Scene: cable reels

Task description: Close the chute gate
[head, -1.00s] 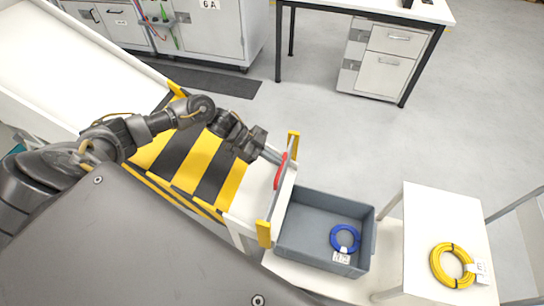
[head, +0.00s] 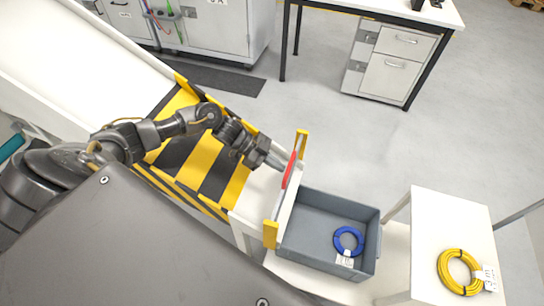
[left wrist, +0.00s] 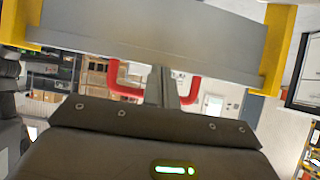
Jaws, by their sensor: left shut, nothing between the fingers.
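The chute (head: 70,65) runs from the upper left down to a white end with black and yellow stripes. The chute gate (head: 283,200) stands at that end between two yellow posts and has a red handle (head: 289,170). In the left wrist view the grey gate panel (left wrist: 150,38) spans the top, with the red handle (left wrist: 124,86) below it. My left gripper (head: 281,164) is shut and empty, its fingertips at the handle. In the left wrist view the fingers (left wrist: 162,85) are between the handle's two sides; contact is unclear. My right gripper is out of view.
A grey bin (head: 318,210) with a blue cable reel (head: 348,240) sits just beyond the gate. A white table (head: 440,225) with a yellow cable reel (head: 459,271) stands at the right. A desk (head: 390,12) and cabinets are at the back. The floor between is clear.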

